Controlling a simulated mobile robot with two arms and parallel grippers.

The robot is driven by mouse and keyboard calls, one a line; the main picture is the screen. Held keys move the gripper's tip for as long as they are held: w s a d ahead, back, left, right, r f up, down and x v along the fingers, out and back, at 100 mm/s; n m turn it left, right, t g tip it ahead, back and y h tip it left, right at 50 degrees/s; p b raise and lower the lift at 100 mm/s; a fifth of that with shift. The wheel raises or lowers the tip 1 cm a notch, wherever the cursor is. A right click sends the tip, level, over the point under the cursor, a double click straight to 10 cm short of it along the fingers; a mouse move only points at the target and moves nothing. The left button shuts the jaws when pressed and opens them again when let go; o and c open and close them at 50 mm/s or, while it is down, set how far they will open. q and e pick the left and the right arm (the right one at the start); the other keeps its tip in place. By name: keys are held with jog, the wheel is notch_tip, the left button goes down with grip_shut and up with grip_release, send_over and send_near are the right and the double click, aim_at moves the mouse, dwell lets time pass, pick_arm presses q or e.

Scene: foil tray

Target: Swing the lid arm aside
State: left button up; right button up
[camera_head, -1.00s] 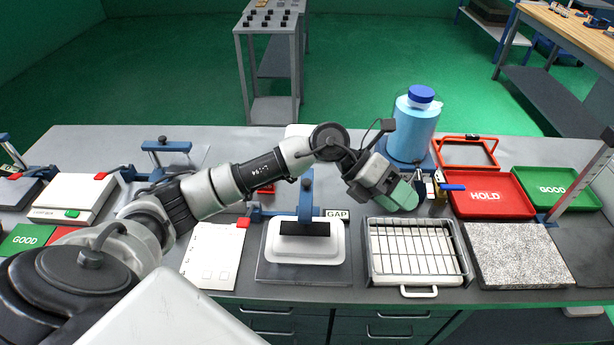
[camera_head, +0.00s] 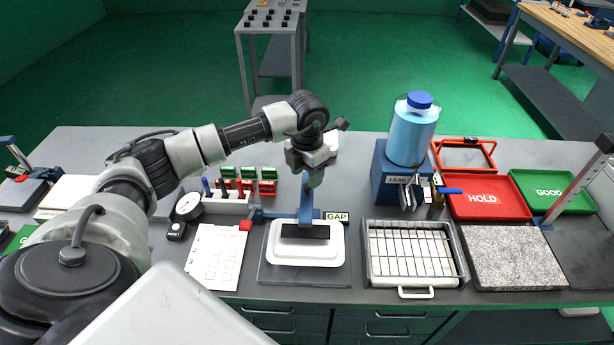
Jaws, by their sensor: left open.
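The blue lid arm (camera_head: 305,208) stands behind a white foil tray (camera_head: 276,252), its black bar (camera_head: 305,231) lying over the tray. The tray sits on a dark grey base plate (camera_head: 335,278). My left gripper (camera_head: 314,180) points down just above and behind the top of the lid arm. It is open with nothing seen in it; whether its fingers touch the arm cannot be told. My right gripper does not show.
Red and green blocks (camera_head: 240,180) and a dial gauge (camera_head: 188,206) lie to the left. A wire rack tray (camera_head: 412,250) and a blue jug (camera_head: 413,130) stand to the right.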

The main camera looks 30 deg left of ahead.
aim_at(307, 195)
pick_arm(q)
jog(key=shift+f+p, duration=0.35)
jog(key=shift+f, duration=1.3)
grip_shut()
